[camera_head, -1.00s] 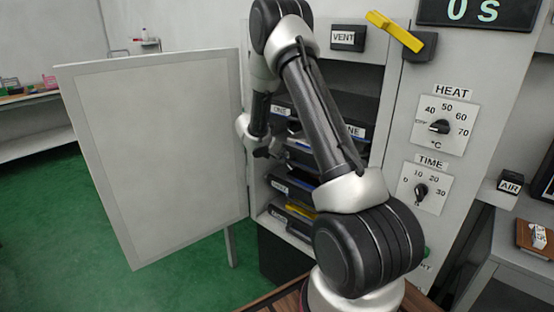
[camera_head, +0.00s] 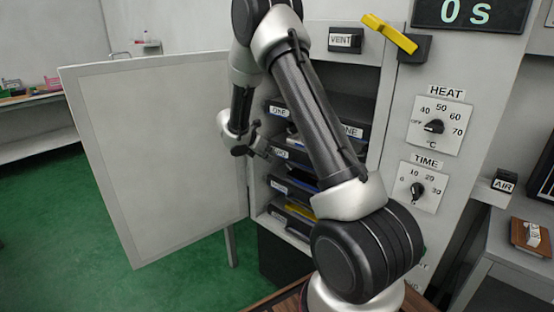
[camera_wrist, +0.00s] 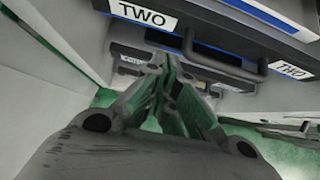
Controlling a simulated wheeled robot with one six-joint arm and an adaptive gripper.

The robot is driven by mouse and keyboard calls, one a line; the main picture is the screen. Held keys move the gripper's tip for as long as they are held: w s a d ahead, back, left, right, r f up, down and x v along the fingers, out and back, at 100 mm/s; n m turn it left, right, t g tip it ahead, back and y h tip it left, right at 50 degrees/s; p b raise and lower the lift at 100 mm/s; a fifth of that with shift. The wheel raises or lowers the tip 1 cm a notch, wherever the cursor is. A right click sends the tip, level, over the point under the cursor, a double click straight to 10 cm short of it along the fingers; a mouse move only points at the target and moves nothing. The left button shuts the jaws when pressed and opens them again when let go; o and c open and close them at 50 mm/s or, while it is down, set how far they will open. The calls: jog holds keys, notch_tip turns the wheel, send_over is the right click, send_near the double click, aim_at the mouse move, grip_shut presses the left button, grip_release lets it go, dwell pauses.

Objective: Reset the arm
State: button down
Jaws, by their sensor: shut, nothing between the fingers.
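My gripper (camera_head: 254,146) is shut and empty in front of the open cabinet's shelves, left of the drawers' fronts. In the wrist view my gripper (camera_wrist: 168,88) points toward a dark drawer labelled TWO (camera_wrist: 225,28), with a handle bar below its label. I cannot tell whether the fingertips touch the handle. My arm crosses the middle of the head view and hides part of the shelves.
The cabinet door (camera_head: 155,160) stands open at the left. A yellow lever (camera_head: 390,33) sits at the cabinet's top right. HEAT (camera_head: 435,126) and TIME (camera_head: 417,189) dials are on the right panel, below a display reading 0 s. Green floor is clear at left.

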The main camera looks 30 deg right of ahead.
jog(key=v, duration=0.5)
jog(key=s+r+m+g+y, duration=0.2)
jog(key=s+m+g, duration=0.2)
jog(key=s+m, duration=0.95)
jog(key=s+a+r+m+t+y, duration=0.2)
jog(key=s+r, duration=0.6)
jog(key=s, duration=0.4)
jog(key=s+a+r+m+t+y, duration=0.3)
jog(key=s+r+m, duration=0.3)
jog(key=s+r, duration=0.3)
jog(key=s+a+y, duration=0.1)
jog(key=s, duration=0.3)
jog(key=shift+s+a+t+y, duration=0.2)
jog(key=shift+a+t+y, duration=0.05)
jog(key=shift+t+y, duration=0.05)
jog(key=shift+a, duration=0.1)
